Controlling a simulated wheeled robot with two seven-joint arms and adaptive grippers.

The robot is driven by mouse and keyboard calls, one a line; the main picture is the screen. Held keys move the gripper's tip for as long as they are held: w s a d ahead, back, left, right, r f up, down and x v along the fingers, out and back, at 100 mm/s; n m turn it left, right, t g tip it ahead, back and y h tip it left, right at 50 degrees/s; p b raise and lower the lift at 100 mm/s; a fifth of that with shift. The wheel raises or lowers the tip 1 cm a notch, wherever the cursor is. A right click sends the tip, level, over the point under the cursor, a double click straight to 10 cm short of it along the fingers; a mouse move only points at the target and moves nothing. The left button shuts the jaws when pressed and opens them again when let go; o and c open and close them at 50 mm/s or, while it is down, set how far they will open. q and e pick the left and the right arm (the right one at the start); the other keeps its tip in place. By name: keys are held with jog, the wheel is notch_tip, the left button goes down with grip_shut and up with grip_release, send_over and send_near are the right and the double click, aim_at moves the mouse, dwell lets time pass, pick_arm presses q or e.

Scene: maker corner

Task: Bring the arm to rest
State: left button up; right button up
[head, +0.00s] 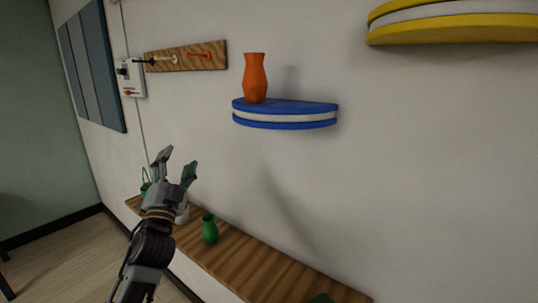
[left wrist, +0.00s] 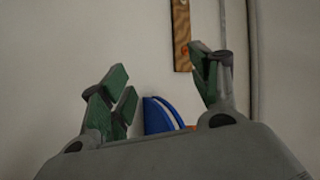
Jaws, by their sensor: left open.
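My left gripper (head: 176,168) is raised in front of the wall, above the wooden shelf, with its fingers apart and nothing between them. In the left wrist view its fingers (left wrist: 162,88) are spread, with wall, part of the blue shelf (left wrist: 153,116) and the wooden hook rail (left wrist: 181,36) beyond them. It touches none of the things around it that I can make out. My right gripper does not show in either view.
An orange vase (head: 255,78) stands on the blue wall shelf (head: 290,122). A green vase (head: 210,229) stands on the long wooden shelf (head: 250,268); other items behind my gripper are partly hidden. A yellow shelf (head: 455,34) is at upper right. A white wall box (head: 131,78) hangs left.

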pick_arm(q)
jog(key=s+a+f+n+g+y, duration=0.1)
jog(key=s+f+n+g, duration=0.2)
jog(key=f, duration=0.7)
jog(key=s+a+f+n+g+y, duration=0.15)
jog(key=f+g, duration=0.25)
jog(key=f, duration=0.5)
jog(key=s+f+n+g, duration=0.3)
jog(key=s+f+g, duration=0.1)
jog(key=f, duration=0.6)
jog(key=s+d+f+n+g+h, duration=0.1)
jog(key=s+d+f+g+h, duration=0.15)
jog(key=s+f+g, duration=0.5)
jog(key=s+d+f+g+h, duration=0.1)
jog(key=s+d+f+g, duration=0.15)
jog(key=s+f, duration=0.95)
jog(key=s+f+g, duration=0.1)
jog(key=s+f, duration=0.2)
jog(key=f, duration=1.2)
jog(key=s+f, duration=0.3)
jog(key=f, duration=1.3)
jog(key=s+a+f, duration=0.2)
jog(key=s+f, duration=0.7)
jog(key=s, duration=0.2)
jog(key=s+a+f+g, duration=0.1)
jog(key=s+a+f, duration=0.1)
jog(key=s+f, duration=0.8)
jog(key=shift+s+y, duration=0.3)
jog(key=shift+s, duration=0.1)
